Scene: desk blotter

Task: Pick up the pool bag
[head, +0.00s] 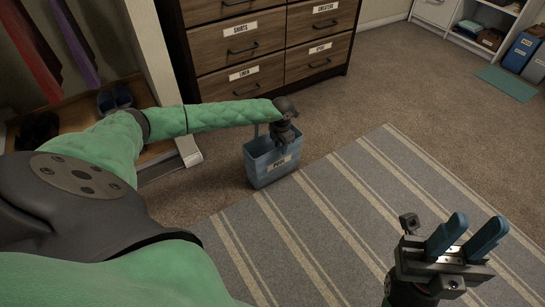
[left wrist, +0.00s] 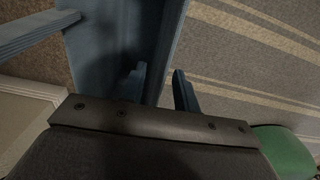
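The pool bag (head: 262,168) is a blue open-topped bag with a pale label on its front, standing upright on the floor at the edge of the striped rug. My left gripper (head: 285,134) is over its rim and hides part of it. In the left wrist view, the bag (left wrist: 112,45) fills the upper middle, and the open left gripper (left wrist: 160,88) has one blue finger inside the bag and the other outside, with the wall between them. A strap-like handle (left wrist: 35,35) shows at upper left. My right gripper (head: 466,238) is open and empty above the rug.
A wooden drawer cabinet (head: 240,77) with labelled drawers stands behind the bag. An open wardrobe (head: 155,45) with shoes is at left. Other blue bins (head: 521,52) stand at far upper right.

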